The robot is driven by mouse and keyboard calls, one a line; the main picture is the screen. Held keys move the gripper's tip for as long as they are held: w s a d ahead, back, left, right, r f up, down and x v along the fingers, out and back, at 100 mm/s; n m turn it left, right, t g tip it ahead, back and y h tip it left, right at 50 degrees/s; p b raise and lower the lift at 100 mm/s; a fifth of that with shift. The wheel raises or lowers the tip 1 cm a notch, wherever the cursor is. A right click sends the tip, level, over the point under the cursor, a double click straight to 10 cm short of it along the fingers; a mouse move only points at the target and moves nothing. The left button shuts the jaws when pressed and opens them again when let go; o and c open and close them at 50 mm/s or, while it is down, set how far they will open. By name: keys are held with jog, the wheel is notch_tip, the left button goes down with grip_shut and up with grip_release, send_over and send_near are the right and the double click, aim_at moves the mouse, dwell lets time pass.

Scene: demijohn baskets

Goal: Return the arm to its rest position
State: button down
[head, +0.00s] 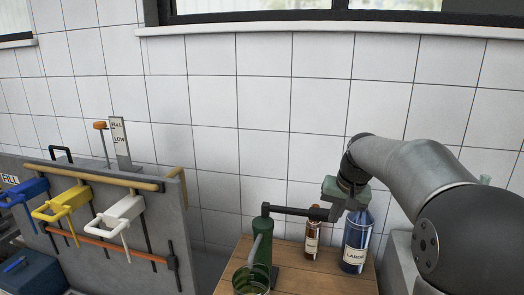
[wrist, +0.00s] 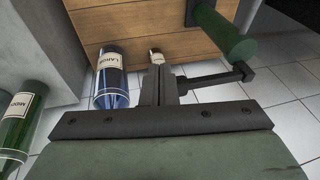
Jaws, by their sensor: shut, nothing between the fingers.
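My gripper (head: 335,211) is at the end of my arm, which reaches in from the right in the head view. It hangs above the wooden table, close to a blue bottle and the black lever of a green hand device. In the wrist view my gripper's two dark fingers (wrist: 160,85) are together with nothing between them. Whether the gripper touches the lever cannot be told.
The wooden table (head: 228,288) carries a blue labelled bottle (head: 355,243), a small brown bottle (head: 312,240), the green device (head: 262,243) and a can (head: 250,281). A grey rack (head: 185,225) with blue, yellow and white-handled tools stands left. A green bottle (wrist: 20,120) shows in the wrist view.

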jog(key=s+a+f+n+g, duration=0.1)
jog(key=s+f, duration=0.3)
jog(key=s, duration=0.6)
jog(key=s+a+f+n, duration=0.1)
jog(key=s+a+f, duration=0.3)
jog(key=s, duration=0.6)
jog(key=s+a+f+n+g+h, duration=0.1)
jog(key=s+f, duration=0.3)
jog(key=s, duration=0.7)
jog(key=shift+a+g, duration=0.3)
jog(key=shift+a, duration=0.5)
